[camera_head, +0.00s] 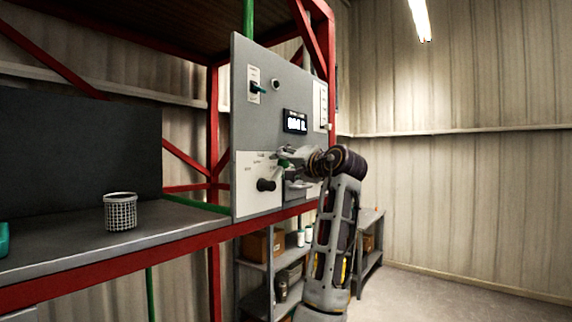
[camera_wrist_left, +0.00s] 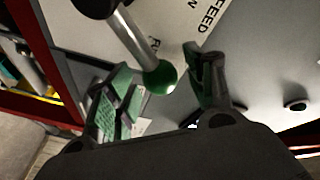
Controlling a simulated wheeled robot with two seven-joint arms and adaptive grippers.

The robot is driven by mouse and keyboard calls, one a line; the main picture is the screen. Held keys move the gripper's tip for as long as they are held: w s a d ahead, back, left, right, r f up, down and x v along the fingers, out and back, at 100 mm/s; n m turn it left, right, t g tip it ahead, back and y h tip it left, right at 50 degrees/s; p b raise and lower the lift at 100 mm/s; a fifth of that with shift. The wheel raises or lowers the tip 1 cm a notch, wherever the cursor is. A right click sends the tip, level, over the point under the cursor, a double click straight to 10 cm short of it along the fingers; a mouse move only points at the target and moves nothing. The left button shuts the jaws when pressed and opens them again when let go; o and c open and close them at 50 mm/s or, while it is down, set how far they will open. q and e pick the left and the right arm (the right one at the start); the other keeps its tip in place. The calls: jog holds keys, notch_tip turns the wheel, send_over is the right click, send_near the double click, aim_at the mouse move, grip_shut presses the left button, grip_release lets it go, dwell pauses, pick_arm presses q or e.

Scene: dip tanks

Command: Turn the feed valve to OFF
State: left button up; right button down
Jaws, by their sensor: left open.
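The feed valve (camera_head: 266,185) sits on a white label plate low on the grey control panel. It has a dark hub and a metal lever that slants up and right. In the left wrist view the lever (camera_wrist_left: 134,42) ends in a green ball knob (camera_wrist_left: 160,78), with the word FEED printed on the plate behind. My left gripper (camera_head: 287,160) is at the knob end of the lever. In the left wrist view its green-padded fingers (camera_wrist_left: 163,92) are open, one on each side of the knob, with visible gaps. My right gripper is not in view.
A wire basket (camera_head: 120,212) stands on the bench (camera_head: 60,250) at left. Red frame posts (camera_head: 213,120) stand beside the panel; shelves with boxes are below.

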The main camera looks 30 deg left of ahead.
pick_arm(q)
jog(key=c, duration=1)
grip_shut()
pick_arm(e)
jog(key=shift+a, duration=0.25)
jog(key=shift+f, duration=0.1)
